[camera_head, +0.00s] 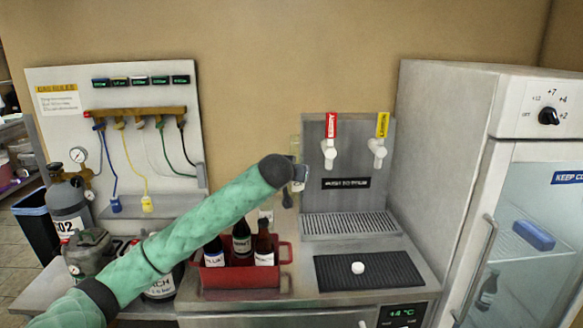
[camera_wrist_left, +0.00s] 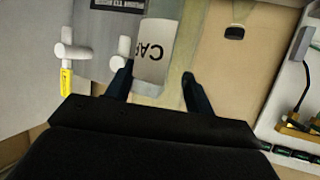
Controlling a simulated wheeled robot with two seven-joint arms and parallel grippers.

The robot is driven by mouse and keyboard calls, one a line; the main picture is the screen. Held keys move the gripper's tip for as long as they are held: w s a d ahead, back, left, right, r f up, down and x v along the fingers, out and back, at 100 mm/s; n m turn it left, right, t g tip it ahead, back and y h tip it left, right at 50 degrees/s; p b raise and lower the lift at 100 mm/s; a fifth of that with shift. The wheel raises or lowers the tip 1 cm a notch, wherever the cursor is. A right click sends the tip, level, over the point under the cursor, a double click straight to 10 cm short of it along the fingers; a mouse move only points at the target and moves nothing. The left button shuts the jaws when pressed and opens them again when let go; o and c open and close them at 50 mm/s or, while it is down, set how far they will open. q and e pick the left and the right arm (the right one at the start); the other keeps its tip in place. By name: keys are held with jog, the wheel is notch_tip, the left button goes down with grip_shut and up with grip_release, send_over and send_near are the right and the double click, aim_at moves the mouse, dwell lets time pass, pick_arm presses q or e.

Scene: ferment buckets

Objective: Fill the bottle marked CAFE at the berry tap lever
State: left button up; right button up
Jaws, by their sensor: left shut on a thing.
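In the wrist view, a bottle with a white label reading upside down "CAF" (camera_wrist_left: 154,52) is between the fingers of my left gripper (camera_wrist_left: 158,88), which is shut on it. In the head view my left gripper (camera_head: 297,180) is mostly hidden behind my wrist, left of the taps; the bottle is hard to make out there. The berry tap has a red lever (camera_head: 331,125) above a white spout (camera_head: 330,153). In the wrist view a white spout (camera_wrist_left: 124,47) shows just left of the bottle. My right gripper is out of view.
A yellow-lever tap (camera_head: 382,125) is right of the berry tap, above a drip grate (camera_head: 350,223). A red crate (camera_head: 240,280) with several bottles stands below my arm. A small white round thing (camera_head: 358,268) lies on a black mat (camera_head: 390,275). A fridge (camera_head: 450,130) bounds the right.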

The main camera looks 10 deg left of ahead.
pick_arm(q)
jog(key=w+d+f+n+g+y, duration=0.25)
jog(key=d+f+n+y, duration=0.2)
jog(key=f, duration=0.35)
jog(key=w+d+f+n+g+y, duration=0.1)
jog(key=w+d+f+n+y, duration=0.2)
jog(key=f+n+y, duration=0.4)
jog(key=s+d+f+n+g+y, duration=0.2)
jog(key=s+d+f+g, duration=0.15)
jog(key=d, duration=0.25)
jog(key=w+a, duration=0.4)
jog(key=w, duration=1.1)
jog(key=shift+r+h, duration=0.15)
jog(key=shift+h, duration=0.2)
jog(key=shift+m, duration=0.25)
jog(key=shift+d+b, duration=0.1)
jog(key=shift+b, duration=0.85)
dwell(0.8)
